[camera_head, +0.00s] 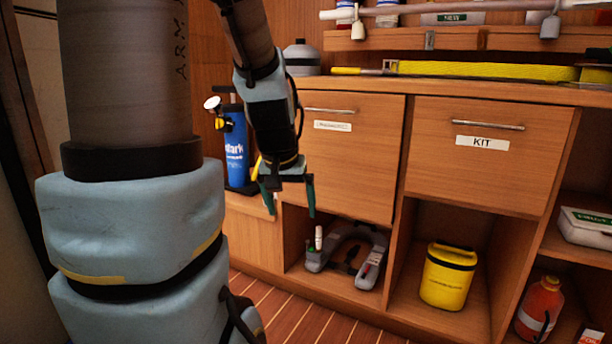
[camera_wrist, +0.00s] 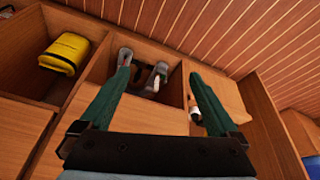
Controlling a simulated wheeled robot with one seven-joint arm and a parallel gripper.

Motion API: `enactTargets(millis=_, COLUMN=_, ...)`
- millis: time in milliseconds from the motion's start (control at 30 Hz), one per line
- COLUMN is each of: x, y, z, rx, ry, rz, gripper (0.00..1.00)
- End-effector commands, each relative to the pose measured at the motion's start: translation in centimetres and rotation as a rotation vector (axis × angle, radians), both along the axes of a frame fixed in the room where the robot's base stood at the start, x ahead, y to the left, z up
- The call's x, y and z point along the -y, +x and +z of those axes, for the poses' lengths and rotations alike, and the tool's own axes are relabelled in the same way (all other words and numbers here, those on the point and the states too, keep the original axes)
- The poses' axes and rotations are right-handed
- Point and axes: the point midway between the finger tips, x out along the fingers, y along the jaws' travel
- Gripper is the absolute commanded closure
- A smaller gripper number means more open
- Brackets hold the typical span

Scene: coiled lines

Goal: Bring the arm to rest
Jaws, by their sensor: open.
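My gripper (camera_head: 290,198) hangs in front of the wooden cabinet, left of centre in the head view, with its green fingers pointing down. It also shows in the wrist view (camera_wrist: 158,95), where the two green fingers stand wide apart with nothing between them held. It is open and empty. My arm is bent, with its thick upper links filling the left of the head view. The gripper is apart from the grey horseshoe-shaped life vest (camera_head: 347,252) in the open compartment below it.
Two closed drawers, one labelled KIT (camera_head: 482,142), sit above open compartments. A yellow bag (camera_head: 448,275), a red bottle (camera_head: 540,308) and a white box (camera_head: 588,226) stand in compartments. A blue cylinder (camera_head: 235,148) stands behind my gripper. A yellow strap (camera_head: 480,71) lies on the counter. Slatted floor is clear.

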Motion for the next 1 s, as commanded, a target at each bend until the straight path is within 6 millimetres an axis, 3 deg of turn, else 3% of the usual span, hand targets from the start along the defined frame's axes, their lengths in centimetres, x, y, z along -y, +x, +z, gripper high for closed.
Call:
enactTargets(millis=100, x=-2.0, y=-4.3, z=-3.4, rx=-0.118, ry=0.041, rz=0.040, gripper=0.04)
enactTargets(millis=233, x=-3.8, y=-8.6, z=-5.7, rx=-0.220, ry=0.080, rz=0.079, gripper=0.04)
enactTargets(millis=300, x=-3.6, y=-7.9, z=-2.9, rx=-0.206, ry=0.076, rz=0.076, gripper=0.04)
enactTargets(millis=567, x=-3.5, y=-7.8, z=3.3, rx=-0.203, ry=0.075, rz=0.074, gripper=0.04)
enactTargets(millis=1000, x=-3.5, y=-7.8, z=17.3, rx=-0.202, ry=0.074, rz=0.073, gripper=0.04)
